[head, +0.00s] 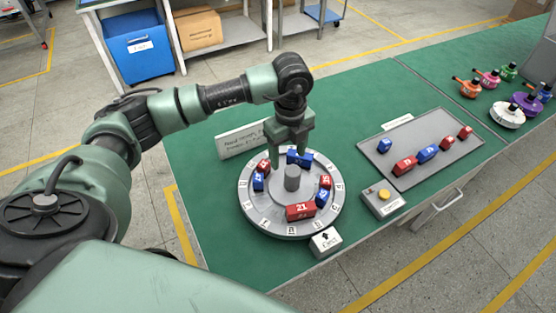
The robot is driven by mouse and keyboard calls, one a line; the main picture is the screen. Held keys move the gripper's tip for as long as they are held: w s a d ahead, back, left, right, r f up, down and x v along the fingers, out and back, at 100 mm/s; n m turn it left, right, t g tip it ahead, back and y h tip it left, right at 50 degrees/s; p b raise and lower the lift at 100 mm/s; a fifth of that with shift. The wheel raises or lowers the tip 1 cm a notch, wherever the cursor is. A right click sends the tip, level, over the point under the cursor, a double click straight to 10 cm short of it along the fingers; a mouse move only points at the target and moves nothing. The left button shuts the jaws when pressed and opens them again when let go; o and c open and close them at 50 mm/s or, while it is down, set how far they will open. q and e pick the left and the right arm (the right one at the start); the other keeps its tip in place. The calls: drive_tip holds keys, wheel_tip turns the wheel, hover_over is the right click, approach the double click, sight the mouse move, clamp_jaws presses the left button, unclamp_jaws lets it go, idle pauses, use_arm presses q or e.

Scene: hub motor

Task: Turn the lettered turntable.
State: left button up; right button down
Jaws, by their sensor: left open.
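The lettered turntable (263,215) is a round grey disc on the green table, with white letter tags around its rim and a dark grey hub (292,178) in the middle. Several red and blue blocks stand on it, among them a red block marked 21 (300,211) at the front. My left gripper (289,162) is over the far side of the disc, pointing down, with its fingers open. A blue block (305,160) is close by the fingers; I cannot tell whether they touch it. My right gripper is not in view.
A white box with an arrow (325,241) stands at the disc's front edge. A box with a yellow button (384,196) is to the right. A grey tray (448,153) holds several blocks. A white sign (240,141) stands behind the turntable. Coloured motor-like parts (507,115) are far right.

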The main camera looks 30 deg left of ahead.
sight(295, 171)
use_arm(q)
drive_tip(key=shift+d+f, duration=0.2)
drive_tip(key=shift+f, duration=0.05)
drive_tip(key=f, duration=0.1)
drive_tip(key=d+f+p, duration=0.1)
drive_tip(key=f, duration=0.3)
drive_tip(key=shift+w+d+p, duration=0.15)
drive_tip(key=shift+d+p, duration=0.2)
drive_tip(key=shift+a+f, duration=0.2)
drive_tip(key=shift+f, duration=0.35)
drive_tip(key=shift+a+f, duration=0.15)
drive_tip(key=shift+f, duration=0.35)
drive_tip(key=shift+d, duration=0.1)
drive_tip(key=shift+c, duration=0.3)
clamp_jaws()
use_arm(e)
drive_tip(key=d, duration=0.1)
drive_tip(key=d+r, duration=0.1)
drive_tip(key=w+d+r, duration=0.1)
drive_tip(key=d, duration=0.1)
